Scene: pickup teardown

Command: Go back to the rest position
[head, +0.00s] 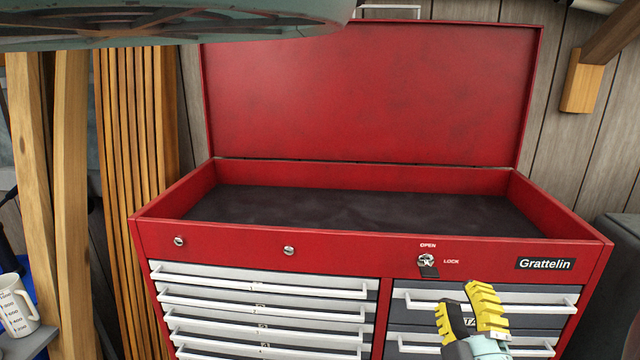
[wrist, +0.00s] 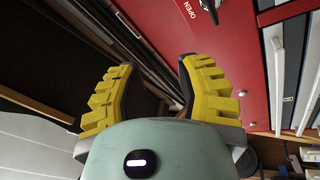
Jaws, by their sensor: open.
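My gripper (head: 466,312) shows at the lower right of the head view, in front of the right-hand drawers of a red tool chest (head: 340,245). Its yellow ribbed fingers also show in the wrist view (wrist: 158,88), spread apart with nothing between them. The gripper is open and empty. In the wrist view the chest's red front and drawer handles lie to the right of the fingers. I cannot tell how wide the gap is between the fingers and the drawers.
The chest's lid (head: 370,95) stands open and its dark top tray (head: 350,208) looks empty. Wooden boards (head: 140,190) lean at the left. A white measuring cup (head: 17,305) stands at the far left. A large greenish round object (head: 170,22) hangs across the top left.

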